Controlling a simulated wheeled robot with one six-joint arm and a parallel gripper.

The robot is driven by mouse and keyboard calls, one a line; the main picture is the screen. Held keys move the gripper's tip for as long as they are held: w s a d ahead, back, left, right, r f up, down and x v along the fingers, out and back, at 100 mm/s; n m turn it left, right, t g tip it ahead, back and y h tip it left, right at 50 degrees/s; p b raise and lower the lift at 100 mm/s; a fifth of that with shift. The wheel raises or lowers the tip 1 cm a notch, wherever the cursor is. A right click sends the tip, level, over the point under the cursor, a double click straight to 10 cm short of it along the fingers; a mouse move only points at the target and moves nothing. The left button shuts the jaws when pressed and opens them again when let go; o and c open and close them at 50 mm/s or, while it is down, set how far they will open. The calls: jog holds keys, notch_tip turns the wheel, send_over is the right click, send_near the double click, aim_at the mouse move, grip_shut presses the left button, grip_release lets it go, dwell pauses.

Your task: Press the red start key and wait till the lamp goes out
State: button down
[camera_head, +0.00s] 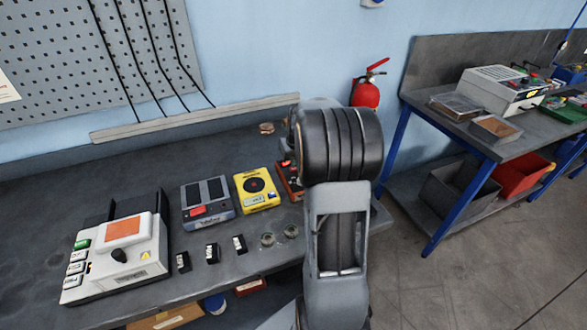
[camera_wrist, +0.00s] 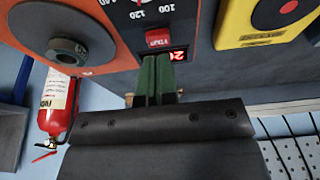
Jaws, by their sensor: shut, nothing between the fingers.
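The red start key (camera_wrist: 158,38), with white lettering, sits on the dark panel of an orange device (camera_wrist: 95,30) in the wrist view. A dial scale marked 100 and 120 (camera_wrist: 150,11) is partly cut off. In the head view my arm hides the gripper and most of the orange-red device (camera_head: 289,184).
A yellow device (camera_head: 256,190), a grey device with a red key (camera_head: 208,203) and a white unit with an orange screen (camera_head: 122,250) stand left of my arm. Small black blocks and round fittings lie in front. A fire extinguisher (camera_head: 366,92) hangs behind.

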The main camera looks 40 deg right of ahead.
aim_at(294, 169)
jog(key=shift+f+b, duration=0.95)
jog(key=shift+f, duration=0.25)
dwell(0.6)
jog(key=shift+r, duration=0.15)
jog(key=shift+r+p, duration=2.2)
jog(key=shift+r, duration=0.75)
